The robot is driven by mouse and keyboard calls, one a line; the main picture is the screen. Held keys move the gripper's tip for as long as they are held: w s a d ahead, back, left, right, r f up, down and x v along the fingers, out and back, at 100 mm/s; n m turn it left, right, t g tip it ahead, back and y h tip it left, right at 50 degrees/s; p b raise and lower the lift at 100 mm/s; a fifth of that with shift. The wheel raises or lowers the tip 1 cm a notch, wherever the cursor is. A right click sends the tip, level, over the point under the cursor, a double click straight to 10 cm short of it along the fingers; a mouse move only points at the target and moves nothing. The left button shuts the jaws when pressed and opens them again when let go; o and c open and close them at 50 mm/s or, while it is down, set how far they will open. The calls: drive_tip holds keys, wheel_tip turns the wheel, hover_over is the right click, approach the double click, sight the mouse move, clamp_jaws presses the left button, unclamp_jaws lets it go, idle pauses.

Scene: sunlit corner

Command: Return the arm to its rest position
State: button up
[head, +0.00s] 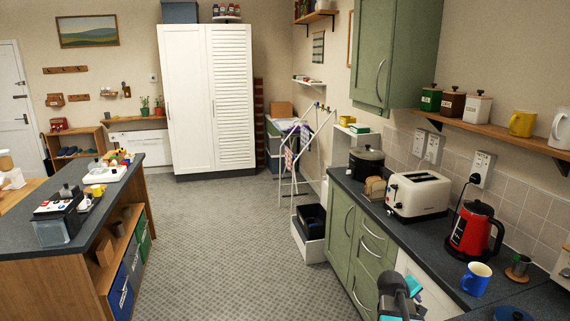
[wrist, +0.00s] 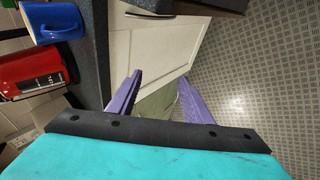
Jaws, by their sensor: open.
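My gripper (wrist: 158,95) shows in the wrist view as two purple fingers set wide apart, with nothing between them. A pale panelled front and a patch of green lie beyond the fingers, with the patterned floor to the right. In the head view, part of my arm (head: 393,287), dark and teal, shows at the bottom, in front of the lower cabinets beside the counter edge. The fingers are not clear in that view.
The dark counter (head: 408,236) runs along the right. It bears a blue mug (head: 476,278), a red kettle (head: 471,232) and a white toaster (head: 417,193). The blue mug (wrist: 55,22) and red kettle (wrist: 30,75) also show in the wrist view. Open floor (head: 235,240) lies left.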

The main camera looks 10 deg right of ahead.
drive_tip(key=s+a+f+m+g+y, duration=0.15)
drive_tip(key=a+f, duration=0.35)
drive_tip(key=a, duration=0.8)
drive_tip(key=s+a+f+g+y, duration=0.1)
drive_tip(key=s+a+f+y, duration=0.3)
drive_tip(key=a, duration=0.8)
drive_tip(key=s+a+f+m+g+y, duration=0.15)
drive_tip(key=a+f, duration=0.45)
drive_tip(key=a, duration=0.7)
drive_tip(key=s+f+g+b, duration=0.1)
drive_tip(key=s+f+b, duration=0.5)
drive_tip(key=f, duration=0.6)
drive_tip(key=s+f+g+b, duration=0.2)
drive_tip(key=s+f+b, duration=0.5)
drive_tip(key=s+f, duration=0.3)
drive_tip(key=s+f+g+b, duration=0.1)
drive_tip(key=s+f+b, duration=0.6)
drive_tip(key=f, duration=0.9)
drive_tip(key=shift+s+f+n+g, duration=0.2)
drive_tip(key=shift+s+n+g, duration=0.1)
drive_tip(key=shift+s, duration=0.7)
drive_tip(key=shift+a, duration=0.1)
drive_tip(key=c, duration=0.4)
